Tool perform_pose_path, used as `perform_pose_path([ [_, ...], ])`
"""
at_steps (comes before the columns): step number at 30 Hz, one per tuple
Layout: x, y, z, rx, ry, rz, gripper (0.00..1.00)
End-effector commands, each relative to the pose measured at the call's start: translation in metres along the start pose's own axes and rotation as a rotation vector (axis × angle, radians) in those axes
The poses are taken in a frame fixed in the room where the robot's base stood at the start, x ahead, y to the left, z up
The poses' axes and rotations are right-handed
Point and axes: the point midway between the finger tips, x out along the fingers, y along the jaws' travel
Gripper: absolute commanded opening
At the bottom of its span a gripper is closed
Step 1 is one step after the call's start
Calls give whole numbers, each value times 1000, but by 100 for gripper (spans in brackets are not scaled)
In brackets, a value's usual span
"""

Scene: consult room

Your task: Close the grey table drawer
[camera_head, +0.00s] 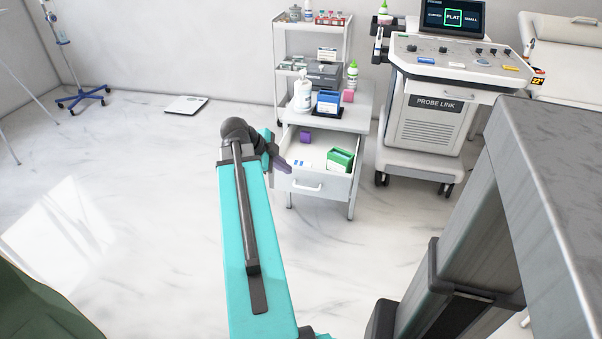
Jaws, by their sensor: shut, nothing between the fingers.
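The grey table (345,121) stands past the end of my teal arm. Its drawer (322,187) is pulled out towards me and open. The drawer's pale handle (305,187) is on its front face. Inside lie a purple block (305,137), a green and white box (340,160) and small white and blue items (301,163). My gripper (284,167) is shut and empty, at the drawer's left front corner in the picture. It overlaps that corner in view; I cannot tell whether it touches. My arm hides part of the drawer's left side.
A white pump bottle (303,92), a blue box (328,100) and a green-capped bottle (352,74) stand on the table top. A white shelf trolley (280,62) is behind. A probe machine (436,112) stands to the right. Floor in front of the drawer is clear.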

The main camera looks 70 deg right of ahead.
Motion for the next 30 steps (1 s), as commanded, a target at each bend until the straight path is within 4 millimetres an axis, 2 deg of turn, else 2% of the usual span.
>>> perform_pose_path([
  [5,5,0,0,-1,0,1,0],
  [11,21,0,0,-1,0,2,0],
  [28,102,0,0,-1,0,3,0],
  [30,105,-6,1,0,-1,0,0],
])
